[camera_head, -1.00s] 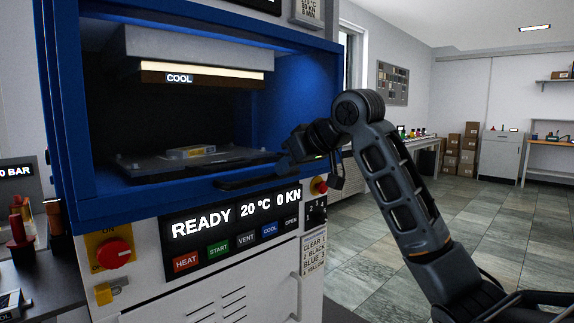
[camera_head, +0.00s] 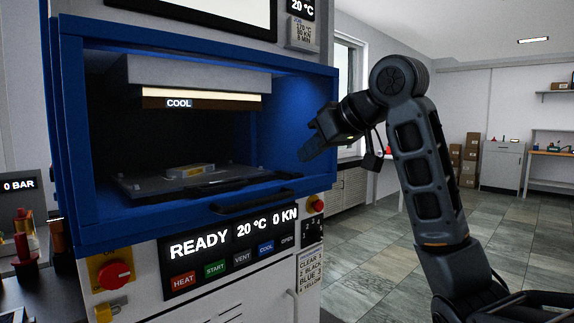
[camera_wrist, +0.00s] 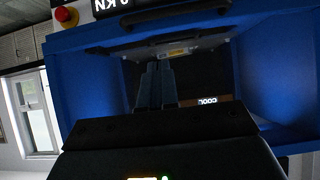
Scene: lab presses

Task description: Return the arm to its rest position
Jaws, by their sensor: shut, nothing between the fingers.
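My arm is bent at the elbow to the right of the blue press in the head view. My gripper (camera_head: 308,152) is at the right side of the press opening, pointing left and down toward it. Its fingers are together with nothing between them. In the wrist view the shut fingers (camera_wrist: 157,84) point into the press chamber, and the picture is upside down. The blue press (camera_head: 130,238) stands open, with a dark plate (camera_head: 140,186) inside. A small light block (camera_head: 188,171) lies on the plate, apart from my gripper.
A display reading "READY 20 °C 0 KN" (camera_head: 232,232) sits below the chamber. A red knob (camera_head: 115,275) is at its lower left and a smaller red button (camera_head: 316,204) at its right. A handle (camera_head: 250,199) juts from the front. The tiled floor (camera_head: 365,245) at right is open.

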